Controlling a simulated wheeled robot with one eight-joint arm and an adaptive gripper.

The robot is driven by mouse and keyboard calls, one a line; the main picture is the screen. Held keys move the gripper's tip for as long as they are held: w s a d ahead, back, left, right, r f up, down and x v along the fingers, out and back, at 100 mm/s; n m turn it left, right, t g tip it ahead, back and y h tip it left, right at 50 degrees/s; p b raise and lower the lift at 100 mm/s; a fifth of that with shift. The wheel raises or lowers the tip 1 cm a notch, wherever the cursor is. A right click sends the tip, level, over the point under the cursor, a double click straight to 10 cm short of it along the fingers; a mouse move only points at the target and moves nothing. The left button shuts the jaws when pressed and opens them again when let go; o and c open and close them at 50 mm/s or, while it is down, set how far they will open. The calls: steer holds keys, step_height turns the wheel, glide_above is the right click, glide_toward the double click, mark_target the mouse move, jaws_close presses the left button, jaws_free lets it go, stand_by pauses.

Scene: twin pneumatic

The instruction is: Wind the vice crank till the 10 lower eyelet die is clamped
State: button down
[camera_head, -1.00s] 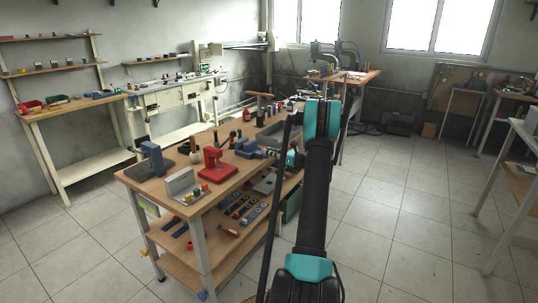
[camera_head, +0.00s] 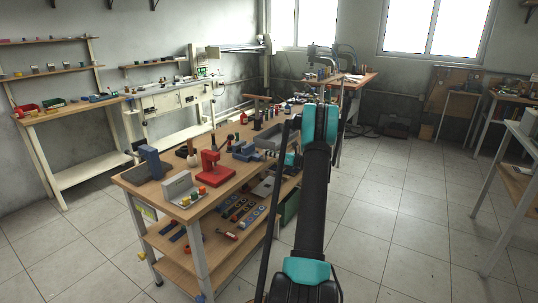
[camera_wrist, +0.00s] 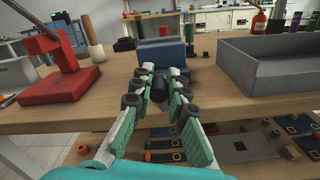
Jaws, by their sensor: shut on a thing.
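The blue vice (camera_wrist: 163,53) stands near the front edge of the wooden bench, straight ahead in the wrist view. It also shows small in the head view (camera_head: 243,151). My gripper (camera_wrist: 160,86) is in front of the vice, with its fingers closed around a dark round knob (camera_wrist: 160,91), which looks like the crank's handle. The rest of the crank is hidden by the fingers and the knob. I cannot make out the 10 lower eyelet die or whether the jaws touch it. In the head view my arm partly hides the gripper.
A red press (camera_wrist: 58,70) stands left of the vice. A grey open tray (camera_wrist: 262,72) stands close on the right. The bench's lower shelf holds several dies and plates (camera_wrist: 165,142). Open tiled floor lies to the bench's right in the head view (camera_head: 400,220).

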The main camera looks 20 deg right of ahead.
steer(key=c, duration=1.5)
jaws_free()
steer(key=v, duration=1.2)
